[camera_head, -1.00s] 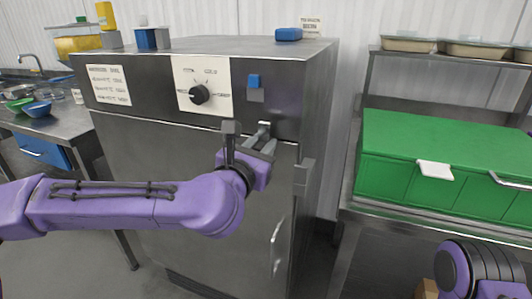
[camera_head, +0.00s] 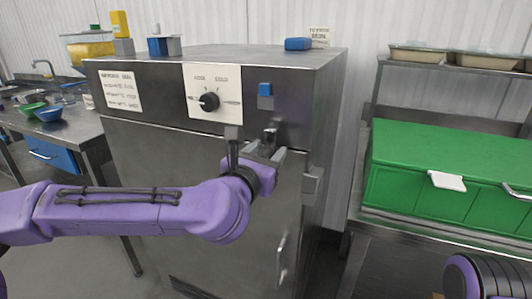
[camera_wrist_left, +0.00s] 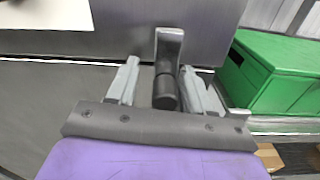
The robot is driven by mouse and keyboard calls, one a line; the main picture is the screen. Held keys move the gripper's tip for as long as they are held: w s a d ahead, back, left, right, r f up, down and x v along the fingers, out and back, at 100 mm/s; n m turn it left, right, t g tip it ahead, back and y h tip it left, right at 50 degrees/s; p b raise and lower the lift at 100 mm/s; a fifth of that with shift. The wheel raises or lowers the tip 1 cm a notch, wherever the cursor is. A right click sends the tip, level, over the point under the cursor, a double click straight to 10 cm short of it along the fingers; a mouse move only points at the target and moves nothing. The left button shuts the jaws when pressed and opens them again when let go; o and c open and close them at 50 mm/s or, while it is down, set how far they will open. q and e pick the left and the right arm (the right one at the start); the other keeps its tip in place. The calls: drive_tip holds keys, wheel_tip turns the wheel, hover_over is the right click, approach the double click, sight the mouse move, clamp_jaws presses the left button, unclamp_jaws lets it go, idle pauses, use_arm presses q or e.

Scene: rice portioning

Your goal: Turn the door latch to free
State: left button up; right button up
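The door latch (camera_head: 270,136) is a small dark handle at the upper right of the steel cabinet's front. In the left wrist view the latch (camera_wrist_left: 168,48) has a metal bracket-like top and a dark rounded grip pointing down toward my gripper. My left gripper (camera_head: 256,150) is at the latch, in front of the cabinet door (camera_head: 150,160). In the left wrist view its two grey fingers (camera_wrist_left: 160,75) stand apart, one on each side of the latch's grip, with gaps showing. Contact cannot be made out. My right gripper is out of view.
A black dial (camera_head: 209,102) on a white plate and a blue switch (camera_head: 265,89) sit above the door. A vertical door handle (camera_head: 281,262) is lower right. A green chest (camera_head: 440,165) stands on a steel table to the right.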

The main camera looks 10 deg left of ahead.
use_arm(q)
drive_tip(key=shift+s+d, duration=0.1)
drive_tip(key=b+v, duration=0.2)
drive_tip(key=v, duration=0.8)
drive_tip(key=shift+s+a+b, duration=0.15)
drive_tip(key=shift+a+b, duration=0.1)
drive_tip(key=shift+b, duration=0.05)
